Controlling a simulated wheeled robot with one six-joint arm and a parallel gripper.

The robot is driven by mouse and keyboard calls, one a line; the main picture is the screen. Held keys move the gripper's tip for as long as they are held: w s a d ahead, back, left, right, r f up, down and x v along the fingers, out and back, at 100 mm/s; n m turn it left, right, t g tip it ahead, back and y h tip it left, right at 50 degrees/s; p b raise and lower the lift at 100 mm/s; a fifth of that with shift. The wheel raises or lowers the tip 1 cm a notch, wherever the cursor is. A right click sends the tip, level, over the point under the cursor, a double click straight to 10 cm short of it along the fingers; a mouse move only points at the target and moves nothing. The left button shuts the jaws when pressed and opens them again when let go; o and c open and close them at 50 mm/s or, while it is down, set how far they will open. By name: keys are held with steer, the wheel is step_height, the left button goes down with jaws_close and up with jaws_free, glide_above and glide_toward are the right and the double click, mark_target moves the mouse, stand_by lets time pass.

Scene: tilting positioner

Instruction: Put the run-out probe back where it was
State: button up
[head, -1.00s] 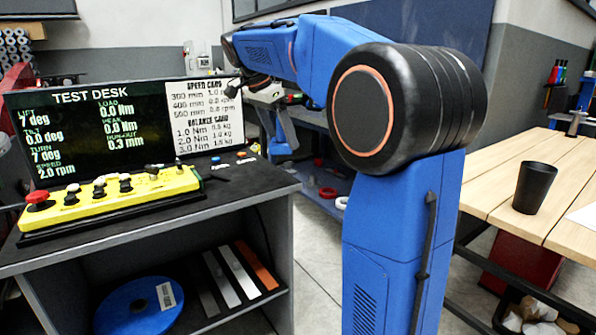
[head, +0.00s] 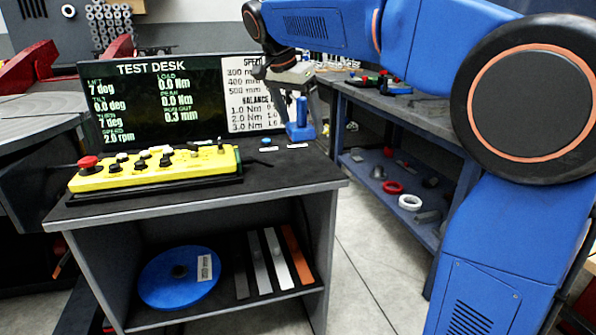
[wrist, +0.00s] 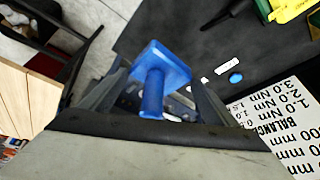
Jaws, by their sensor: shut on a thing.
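The run-out probe is a blue post on a square blue base (head: 300,132). My gripper (head: 303,98) is shut on it, with the fingers pointing down. In the head view the probe shows at the back right corner of the test desk (head: 200,208), beside the screen. In the wrist view the probe (wrist: 153,92) is between the two fingers, with its base pointing away from the gripper and overlapping the desk's edge. I cannot tell whether the base touches the desk top or hangs above it.
A yellow control box (head: 150,170) with a red button fills the desk's left part. A blue button (head: 266,141) and two white labels lie near the probe. The screen (head: 165,105) stands behind. A blue workbench (head: 410,115) with loose parts is to the right.

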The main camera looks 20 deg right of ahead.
steer(key=shift+a+f, duration=0.15)
steer(key=shift+a, duration=0.2)
steer(key=shift+a+f, duration=0.1)
steer(key=shift+f, duration=4.7)
steer(key=shift+f, duration=0.1)
steer(key=o, duration=1.6)
steer(key=shift+c, duration=0.2)
steer(key=v, duration=1.2)
steer(key=shift+s, duration=0.1)
steer(key=s+d+f+n+y, duration=0.1)
steer(key=s+d+f+n, duration=0.2)
steer(key=s+f, duration=0.5)
steer(key=s+d+f+n+t+y, duration=0.1)
steer(key=s+d+f+n, duration=0.3)
steer(key=s+f, duration=0.5)
steer(key=s+d+f+n+t+y, duration=0.1)
steer(key=s+d+f+n, duration=0.3)
steer(key=s+f, duration=0.5)
steer(key=s, duration=0.4)
steer(key=shift+s+y, duration=0.35)
steer(key=shift+y, duration=0.05)
steer(key=shift+f, duration=0.1)
